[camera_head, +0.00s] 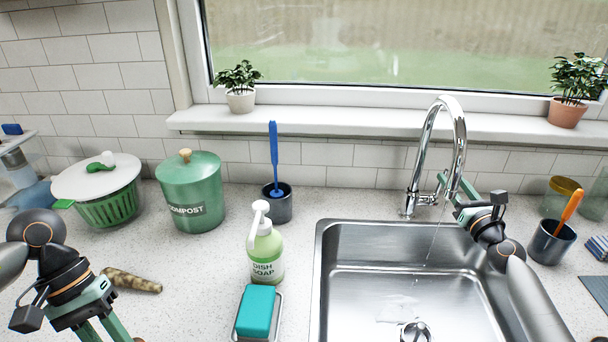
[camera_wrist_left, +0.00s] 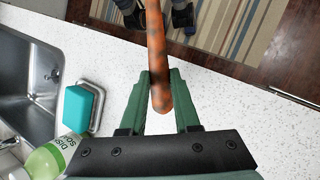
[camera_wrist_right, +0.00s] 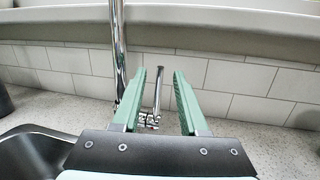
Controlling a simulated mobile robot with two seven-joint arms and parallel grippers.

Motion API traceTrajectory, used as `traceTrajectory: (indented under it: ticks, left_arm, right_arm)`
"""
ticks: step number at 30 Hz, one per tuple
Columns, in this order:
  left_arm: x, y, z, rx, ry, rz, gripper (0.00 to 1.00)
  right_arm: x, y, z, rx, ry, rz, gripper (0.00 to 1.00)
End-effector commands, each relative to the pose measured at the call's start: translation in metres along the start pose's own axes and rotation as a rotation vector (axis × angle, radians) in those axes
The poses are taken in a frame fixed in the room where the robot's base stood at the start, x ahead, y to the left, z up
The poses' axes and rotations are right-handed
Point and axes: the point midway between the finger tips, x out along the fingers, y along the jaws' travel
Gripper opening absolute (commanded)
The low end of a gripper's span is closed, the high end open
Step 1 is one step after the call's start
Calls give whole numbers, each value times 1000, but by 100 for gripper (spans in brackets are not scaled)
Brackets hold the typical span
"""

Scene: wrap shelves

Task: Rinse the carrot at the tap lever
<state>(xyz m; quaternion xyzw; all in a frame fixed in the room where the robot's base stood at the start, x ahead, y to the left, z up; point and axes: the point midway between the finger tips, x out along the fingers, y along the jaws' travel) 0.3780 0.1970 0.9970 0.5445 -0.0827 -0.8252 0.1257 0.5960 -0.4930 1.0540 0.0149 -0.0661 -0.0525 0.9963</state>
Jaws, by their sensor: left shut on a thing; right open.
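The carrot (camera_wrist_left: 155,50), orange with dark dirt spots, is between the fingers of my left gripper (camera_wrist_left: 160,78), which is shut on it. In the head view this gripper (camera_head: 103,334) is at the lower left over the counter, and the carrot is almost all out of frame. The chrome tap (camera_head: 459,130) stands behind the sink (camera_head: 345,290), with a thin stream of water falling from its spout. My right gripper (camera_head: 453,190) is open beside the tap. In the right wrist view the tap lever (camera_wrist_right: 157,95) shows between the fingers (camera_wrist_right: 158,75).
A dirty brownish root (camera_head: 132,281) lies on the counter. A soap bottle (camera_head: 265,255) and a teal sponge (camera_head: 256,310) in a holder stand left of the sink. A compost bin (camera_head: 190,180), a brush cup (camera_head: 278,207) and a green strainer (camera_head: 108,208) stand behind.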

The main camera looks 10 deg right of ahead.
Motion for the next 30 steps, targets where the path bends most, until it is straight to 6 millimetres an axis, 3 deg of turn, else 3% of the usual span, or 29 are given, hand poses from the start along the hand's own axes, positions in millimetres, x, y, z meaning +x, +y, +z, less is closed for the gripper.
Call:
traceTrajectory:
  ticks: [9,15,30]
  left_arm:
    - [-5,2,2,0,0,0,0]
    - [-4,1,2,0,0,0,0]
    - [-4,1,2,0,0,0,0]
  right_arm:
    - [-53,1,-1,1,3,1,43]
    - [-74,1,-2,1,2,1,43]
    - [-80,0,0,1,0,1,43]
